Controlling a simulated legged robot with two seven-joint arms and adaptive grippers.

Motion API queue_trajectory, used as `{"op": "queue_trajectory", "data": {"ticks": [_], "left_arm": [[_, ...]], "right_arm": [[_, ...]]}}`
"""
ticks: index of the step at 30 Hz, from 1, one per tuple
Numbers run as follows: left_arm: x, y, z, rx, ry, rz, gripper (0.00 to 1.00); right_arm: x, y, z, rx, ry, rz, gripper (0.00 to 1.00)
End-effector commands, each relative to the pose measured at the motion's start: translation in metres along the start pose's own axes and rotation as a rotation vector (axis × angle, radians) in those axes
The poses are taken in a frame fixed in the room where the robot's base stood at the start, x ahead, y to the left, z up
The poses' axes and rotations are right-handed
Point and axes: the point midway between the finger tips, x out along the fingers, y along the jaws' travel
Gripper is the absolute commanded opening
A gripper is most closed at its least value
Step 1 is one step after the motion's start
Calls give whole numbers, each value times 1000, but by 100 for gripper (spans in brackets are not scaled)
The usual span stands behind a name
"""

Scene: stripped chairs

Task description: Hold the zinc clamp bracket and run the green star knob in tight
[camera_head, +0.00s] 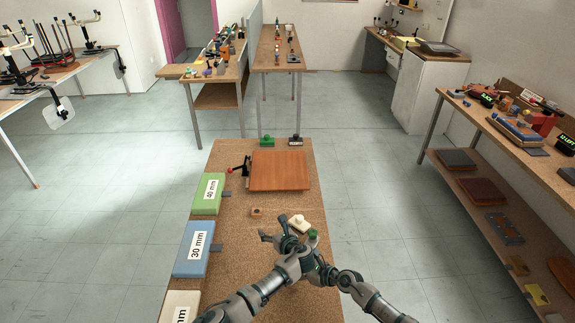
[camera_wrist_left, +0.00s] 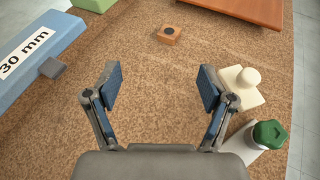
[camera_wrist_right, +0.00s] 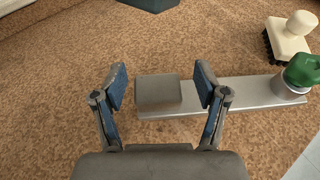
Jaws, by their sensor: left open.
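The zinc clamp bracket (camera_wrist_right: 240,93) lies flat on the cork-like bench top, a silver bar with a grey block (camera_wrist_right: 158,92) at one end. The green star knob (camera_wrist_right: 303,70) sits on a silver post at its other end. The knob also shows in the head view (camera_head: 312,235) and left wrist view (camera_wrist_left: 270,133). My right gripper (camera_wrist_right: 162,85) is open, its fingers either side of the grey block; contact cannot be told. My left gripper (camera_head: 273,227) is open and empty above the bench, left of the knob; it also shows in the left wrist view (camera_wrist_left: 160,85).
A cream-handled brush (camera_head: 299,224) stands close beside the knob and my left gripper. A small wooden block (camera_head: 257,211) lies ahead, before an orange-brown board (camera_head: 280,171). Blue (camera_head: 193,249) and green (camera_head: 209,194) labelled blocks line the left edge.

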Motion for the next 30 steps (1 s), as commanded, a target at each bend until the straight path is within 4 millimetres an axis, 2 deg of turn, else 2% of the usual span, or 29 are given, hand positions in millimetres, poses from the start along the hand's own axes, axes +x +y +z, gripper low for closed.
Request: {"op": "queue_trajectory", "data": {"ticks": [1,10,14,30], "left_arm": [[-57,-60,10,-24,0,-120,82],[-56,-59,10,-25,1,-121,82],[-55,-58,10,-26,2,-121,82],[-56,-60,10,-25,2,-118,82]], "right_arm": [[34,84,-16,-66,34,156,81],[34,84,-15,-66,34,154,81],[26,78,-15,-63,35,144,81],[-60,19,-9,-18,11,42,81]]}}
